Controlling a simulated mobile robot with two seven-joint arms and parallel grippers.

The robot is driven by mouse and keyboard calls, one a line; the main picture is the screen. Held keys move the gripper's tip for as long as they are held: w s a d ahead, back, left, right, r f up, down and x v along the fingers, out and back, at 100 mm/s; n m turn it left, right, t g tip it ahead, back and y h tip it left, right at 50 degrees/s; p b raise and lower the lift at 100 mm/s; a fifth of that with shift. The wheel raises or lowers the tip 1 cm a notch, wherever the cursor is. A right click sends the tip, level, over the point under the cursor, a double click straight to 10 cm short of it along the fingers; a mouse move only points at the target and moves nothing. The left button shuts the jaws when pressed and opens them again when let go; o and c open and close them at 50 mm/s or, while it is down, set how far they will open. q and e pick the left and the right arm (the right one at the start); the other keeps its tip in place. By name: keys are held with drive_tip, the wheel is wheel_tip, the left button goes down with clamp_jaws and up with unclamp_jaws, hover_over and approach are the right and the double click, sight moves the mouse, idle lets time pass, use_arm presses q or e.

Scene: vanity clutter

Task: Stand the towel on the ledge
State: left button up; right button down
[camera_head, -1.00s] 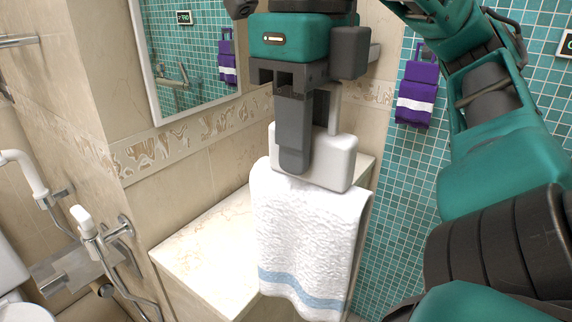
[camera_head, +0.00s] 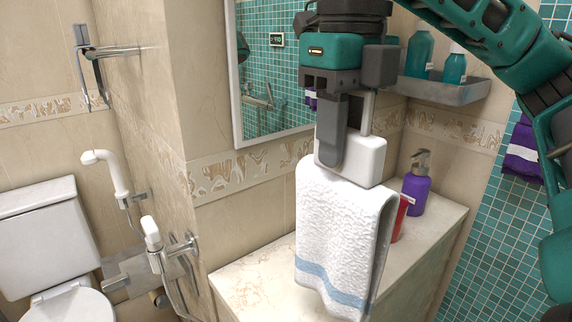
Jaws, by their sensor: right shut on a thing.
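The white towel (camera_head: 338,235) with a pale blue stripe near its lower edge hangs folded over. My right gripper (camera_head: 350,165) is shut on its top and points down. The towel hangs in front of the marble-topped ledge (camera_head: 245,285) and hides part of it. I cannot tell whether its lower edge touches the ledge. My left gripper is not in view.
A purple pump bottle (camera_head: 415,190) and a red item (camera_head: 401,216), partly hidden by the towel, stand on the ledge. A wall shelf (camera_head: 440,90) holds teal bottles. The ledge left of the towel is clear. A toilet (camera_head: 45,235) stands at left.

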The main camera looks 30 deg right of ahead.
drive_tip(key=w, duration=1)
wheel_tip(320, 180, down, 7)
drive_tip(key=w+b, duration=0.1)
drive_tip(key=b, duration=0.1)
drive_tip(key=shift+w+a+b, duration=0.15)
drive_tip(key=shift+a+b, duration=0.2)
drive_tip(key=shift+a, duration=0.05)
drive_tip(key=shift+f, duration=0.1)
drive_tip(key=c, duration=0.8)
unclamp_jaws()
wheel_tip(320, 180, up, 12)
drive_tip(key=p, duration=0.4)
